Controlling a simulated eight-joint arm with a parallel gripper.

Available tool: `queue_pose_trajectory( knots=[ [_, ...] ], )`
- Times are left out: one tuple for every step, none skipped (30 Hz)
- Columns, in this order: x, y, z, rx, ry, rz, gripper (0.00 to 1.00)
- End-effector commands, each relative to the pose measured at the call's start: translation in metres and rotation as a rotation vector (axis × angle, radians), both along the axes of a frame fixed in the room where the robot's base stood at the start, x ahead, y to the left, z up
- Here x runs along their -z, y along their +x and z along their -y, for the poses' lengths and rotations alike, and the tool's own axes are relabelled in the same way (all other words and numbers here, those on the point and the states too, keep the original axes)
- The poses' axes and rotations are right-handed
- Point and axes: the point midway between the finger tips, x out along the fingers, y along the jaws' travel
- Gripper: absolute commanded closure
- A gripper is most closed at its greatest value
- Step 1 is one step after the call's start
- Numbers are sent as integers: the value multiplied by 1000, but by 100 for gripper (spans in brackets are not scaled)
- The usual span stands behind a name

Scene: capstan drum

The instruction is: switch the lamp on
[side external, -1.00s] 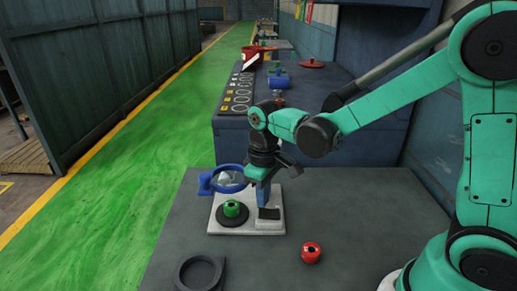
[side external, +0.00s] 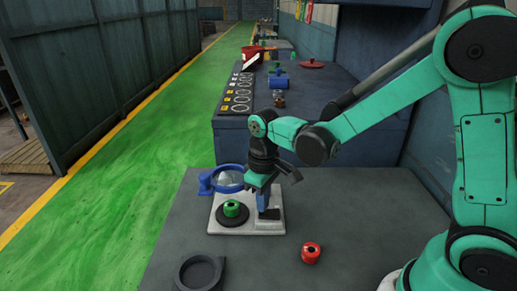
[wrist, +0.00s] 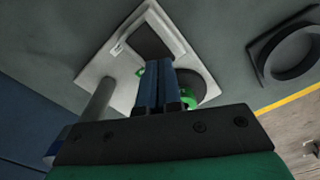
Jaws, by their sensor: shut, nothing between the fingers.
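The lamp has a white base (side external: 222,224) on the grey table, with a blue ring head (side external: 229,179) holding a clear lens at its back left. A dark rectangular pad (side external: 270,214), which looks like the switch, is on the base's right part. In the wrist view the pad (wrist: 150,41) lies just beyond my fingertips. My gripper (side external: 264,207) points down over the pad, with its blue fingers (wrist: 160,64) together and empty. I cannot tell whether they touch it. No glow shows from the head, which is mostly out of the wrist view.
A green spool (side external: 232,208) sits on a black disc on the base. A red spool (side external: 311,252) stands to the right. A dark ring holder (side external: 201,274) is at the front left. A blue bench (side external: 330,100) stands behind. The table's front middle is clear.

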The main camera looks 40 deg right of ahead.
Motion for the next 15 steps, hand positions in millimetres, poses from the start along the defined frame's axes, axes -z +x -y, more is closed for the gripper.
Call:
queue_pose_trajectory(
  knots=[
    [1, 0, 0, 0, 0, 0, 100],
    [1, 0, 0, 0, 0, 0, 100],
    [2, 0, 0, 0, 0, 0, 100],
    [2, 0, 0, 0, 0, 0, 100],
    [3, 0, 0, 0, 0, 0, 100],
    [3, 0, 0, 0, 0, 0, 100],
    [4, 0, 0, 0, 0, 0, 100],
    [4, 0, 0, 0, 0, 0, 100],
    [5, 0, 0, 0, 0, 0, 100],
    [5, 0, 0, 0, 0, 0, 100],
    [6, 0, 0, 0, 0, 0, 100],
    [6, 0, 0, 0, 0, 0, 100],
    [7, 0, 0, 0, 0, 0, 100],
    [7, 0, 0, 0, 0, 0, 100],
    [8, 0, 0, 0, 0, 0, 100]
  ],
)
